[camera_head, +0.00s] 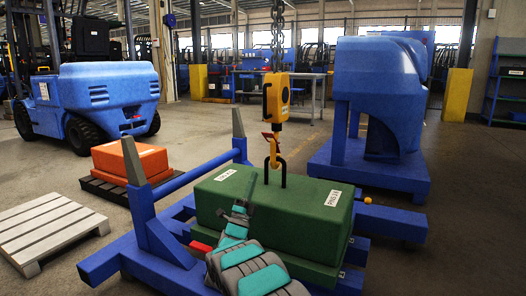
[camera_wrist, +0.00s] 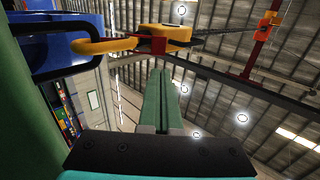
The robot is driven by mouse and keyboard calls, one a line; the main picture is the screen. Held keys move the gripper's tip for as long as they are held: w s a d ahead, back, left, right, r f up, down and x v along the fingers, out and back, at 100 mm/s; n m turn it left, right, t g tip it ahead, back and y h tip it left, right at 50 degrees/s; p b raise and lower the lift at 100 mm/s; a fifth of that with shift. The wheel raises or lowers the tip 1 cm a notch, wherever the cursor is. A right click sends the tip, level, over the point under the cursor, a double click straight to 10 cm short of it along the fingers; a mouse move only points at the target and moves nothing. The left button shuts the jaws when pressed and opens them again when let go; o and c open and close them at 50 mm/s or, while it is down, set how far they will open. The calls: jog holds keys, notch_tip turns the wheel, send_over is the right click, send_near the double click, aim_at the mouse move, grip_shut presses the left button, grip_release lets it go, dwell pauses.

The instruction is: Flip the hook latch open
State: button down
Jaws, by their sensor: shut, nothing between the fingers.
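The yellow crane hook (camera_head: 274,160) hangs under a yellow hook block (camera_head: 276,97) and passes through a dark shackle (camera_head: 281,173) on the green counterweight (camera_head: 300,215). The red hook latch (camera_head: 269,136) is at the hook's throat; whether it is shut is unclear. In the wrist view, the hook (camera_wrist: 100,45), red latch (camera_wrist: 150,44) and hook block (camera_wrist: 178,34) lie sideways across the top. My gripper (camera_head: 250,181) is shut and empty, above the counterweight and left of the hook. Its fingertips (camera_wrist: 158,73) appear below the latch in the wrist view, with a visible gap.
A blue frame (camera_head: 165,255) with upright posts surrounds the counterweight. A blue machine body (camera_head: 380,85) stands behind right. An orange block (camera_head: 130,160), a pale pallet (camera_head: 45,228) and a blue forklift (camera_head: 95,90) are on the left. The chain (camera_head: 278,30) runs up from the hook block.

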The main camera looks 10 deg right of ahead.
aim_at(267, 135)
jog(key=x, duration=1.4)
jog(key=shift+b, duration=0.4)
